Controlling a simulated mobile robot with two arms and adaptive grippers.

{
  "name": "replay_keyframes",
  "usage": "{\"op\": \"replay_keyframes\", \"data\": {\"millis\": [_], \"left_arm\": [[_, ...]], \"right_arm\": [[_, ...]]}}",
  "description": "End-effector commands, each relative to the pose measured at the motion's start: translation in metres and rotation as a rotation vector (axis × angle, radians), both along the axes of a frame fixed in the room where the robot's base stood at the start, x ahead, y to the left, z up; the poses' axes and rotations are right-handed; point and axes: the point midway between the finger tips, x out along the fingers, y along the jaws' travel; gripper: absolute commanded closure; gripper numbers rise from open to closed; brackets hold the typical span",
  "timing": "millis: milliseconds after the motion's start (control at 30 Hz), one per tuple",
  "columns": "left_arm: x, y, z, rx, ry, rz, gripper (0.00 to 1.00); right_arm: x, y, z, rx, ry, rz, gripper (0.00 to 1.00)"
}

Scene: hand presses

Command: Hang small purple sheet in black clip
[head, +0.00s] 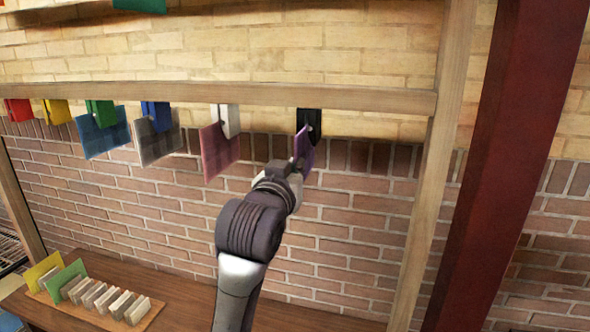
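The small purple sheet (306,149) is upright, seen nearly edge-on, just below and against the black clip (314,121) in the picture. The black clip hangs at the right end of the row under the wooden beam. The sheet's top edge overlaps the lower part of the clip; I cannot tell whether it sits between the jaws. My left gripper (298,168) is at the sheet's lower left edge and appears shut on it, with the fingertips partly hidden. My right gripper is not in view.
A pink sheet (220,150) hangs at the white clip (231,120), left of my gripper. Grey (160,138) and blue (103,134) sheets hang further left. A slotted rack (98,312) with yellow and green sheets stands on the table (190,300). A wooden post (432,190) stands right.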

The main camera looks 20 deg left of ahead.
Motion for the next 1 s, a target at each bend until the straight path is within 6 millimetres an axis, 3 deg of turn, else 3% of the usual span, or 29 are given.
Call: {"op": "replay_keyframes", "data": {"millis": [233, 467, 667, 767, 1000], "left_arm": [[-0.0002, -0.0001, 0.0006, 0.0, -0.002, 0.0, 1.0], [-0.0002, 0.0, 0.0004, 0.0, -0.001, 0.0, 0.65], [-0.0001, 0.0, 0.0002, 0.0, -0.001, 0.0, 0.65], [-0.0001, 0.0, 0.0, 0.0, 0.0, 0.0, 0.52], [-0.0001, 0.0, -0.0001, 0.0, 0.0, 0.0, 0.52]], "right_arm": [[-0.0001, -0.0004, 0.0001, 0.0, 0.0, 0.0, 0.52], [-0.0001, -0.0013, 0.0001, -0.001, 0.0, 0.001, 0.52], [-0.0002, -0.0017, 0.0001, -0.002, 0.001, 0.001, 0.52], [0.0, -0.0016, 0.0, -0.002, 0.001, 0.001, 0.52], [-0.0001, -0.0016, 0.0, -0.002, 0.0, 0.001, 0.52]]}}
